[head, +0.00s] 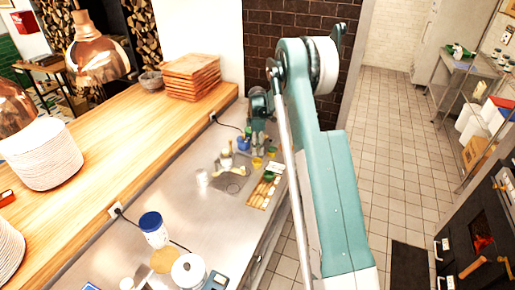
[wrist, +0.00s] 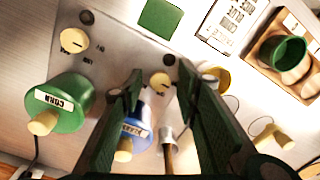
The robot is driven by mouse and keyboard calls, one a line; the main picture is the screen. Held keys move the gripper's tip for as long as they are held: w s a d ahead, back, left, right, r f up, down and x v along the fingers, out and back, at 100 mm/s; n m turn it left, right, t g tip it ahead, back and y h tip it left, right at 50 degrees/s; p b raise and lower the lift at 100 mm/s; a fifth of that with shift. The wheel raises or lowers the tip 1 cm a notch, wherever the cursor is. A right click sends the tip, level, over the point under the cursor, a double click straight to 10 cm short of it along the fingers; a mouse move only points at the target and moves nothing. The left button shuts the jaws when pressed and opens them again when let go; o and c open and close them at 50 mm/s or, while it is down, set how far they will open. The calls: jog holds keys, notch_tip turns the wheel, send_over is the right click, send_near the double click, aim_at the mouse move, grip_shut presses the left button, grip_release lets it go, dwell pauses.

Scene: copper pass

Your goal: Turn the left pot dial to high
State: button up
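In the wrist view, a round cream dial (wrist: 74,40) sits on a metal panel at the upper left, near a green pot (wrist: 72,108) with a CORN label. A second cream dial (wrist: 160,82) lies in the gap between my fingertips, near a blue labelled pot (wrist: 134,136). Small printed marks stand beside the dials, too small to read surely. My gripper (wrist: 158,80) is open, its dark green fingers to either side of the second dial; I cannot tell whether they touch it. My gripper (head: 258,104) also shows in the head view, over the counter's far end.
A small metal vessel (wrist: 168,136) stands between my fingers. A yellow-rimmed vessel (wrist: 218,77) and a dark green cup (wrist: 289,54) in a wooden holder are to the right. A blue-lidded container (head: 153,229) is on the near counter (head: 195,215); stacked wooden boards (head: 192,76) stand on the wooden ledge.

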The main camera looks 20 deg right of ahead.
jog(key=c, duration=0.9)
